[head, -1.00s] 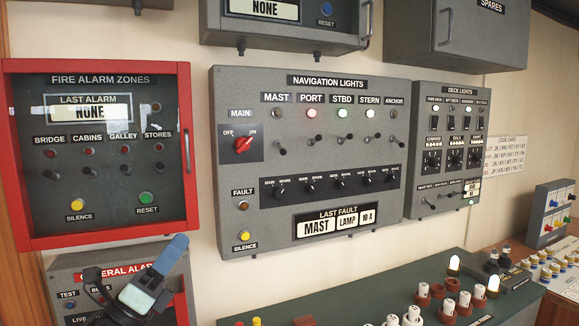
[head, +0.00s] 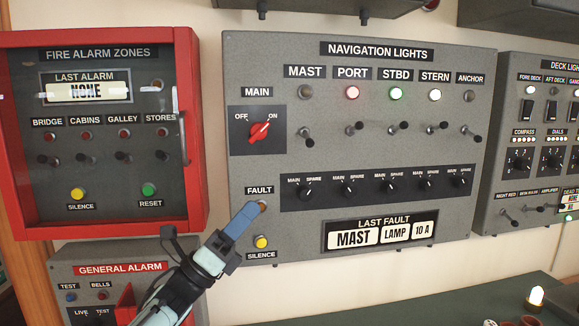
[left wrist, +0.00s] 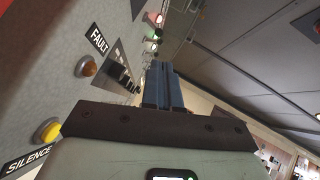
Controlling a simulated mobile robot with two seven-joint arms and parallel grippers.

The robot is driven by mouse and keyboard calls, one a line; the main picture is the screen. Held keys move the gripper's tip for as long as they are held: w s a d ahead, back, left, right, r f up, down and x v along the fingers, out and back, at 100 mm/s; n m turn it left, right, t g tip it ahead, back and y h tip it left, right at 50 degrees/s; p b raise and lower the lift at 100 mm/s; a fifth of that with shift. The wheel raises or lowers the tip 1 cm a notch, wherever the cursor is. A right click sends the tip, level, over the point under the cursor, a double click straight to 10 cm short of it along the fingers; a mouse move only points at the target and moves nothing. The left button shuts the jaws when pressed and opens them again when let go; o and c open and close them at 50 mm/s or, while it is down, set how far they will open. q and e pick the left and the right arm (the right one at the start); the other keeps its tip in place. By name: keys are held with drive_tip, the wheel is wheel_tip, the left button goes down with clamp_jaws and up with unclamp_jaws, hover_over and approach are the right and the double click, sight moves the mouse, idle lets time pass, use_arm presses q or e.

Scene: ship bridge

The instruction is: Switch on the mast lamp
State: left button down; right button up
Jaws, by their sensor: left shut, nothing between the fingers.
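The grey navigation lights panel (head: 460,215) is on the wall in the head view. Its mast indicator (head: 306,92) is unlit, and the mast toggle switch (head: 305,138) hangs downward. The port, stbd and stern indicators are lit, and their levers point to the right. The red main knob (head: 260,131) points towards ON. A row of main/spare knobs includes the leftmost one (head: 308,192). My left gripper (head: 252,210) is shut and empty, its blue fingers partly over the fault lamp (head: 263,205); contact cannot be told. The shut fingers also show in the left wrist view (left wrist: 163,85).
The yellow silence button (head: 261,241) is just below the fingers. The red-framed fire alarm box (head: 196,130) stands out to the left, above the general alarm panel (head: 130,268). The deck lights panel (head: 508,130) is to the right. Free space lies before the panel.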

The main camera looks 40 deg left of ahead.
sight(307, 144)
use_arm(q)
drive_tip(key=p+x, duration=0.6)
drive_tip(key=x, duration=0.7)
drive_tip(key=shift+r, duration=0.15)
drive_tip(key=shift+w+d+r+p, duration=0.1)
drive_tip(key=shift+w+r+p, duration=0.1)
drive_tip(key=shift+w+p, duration=0.25)
use_arm(e)
wheel_tip(307, 144, up, 7)
drive_tip(key=w, duration=0.2)
drive_tip(key=shift+w, duration=0.2)
drive_tip(key=shift+f, duration=0.1)
use_arm(q)
drive_tip(key=shift+s+d+r+n+y+b, duration=0.1)
drive_tip(key=shift+n+y+b, duration=0.1)
drive_tip(key=shift+n+y, duration=0.15)
drive_tip(key=shift+s+d+r+n+y+b, duration=0.1)
drive_tip(key=shift+n+y+b, duration=0.1)
drive_tip(key=shift+n+y, duration=0.15)
use_arm(e)
drive_tip(key=shift+s+f, duration=0.2)
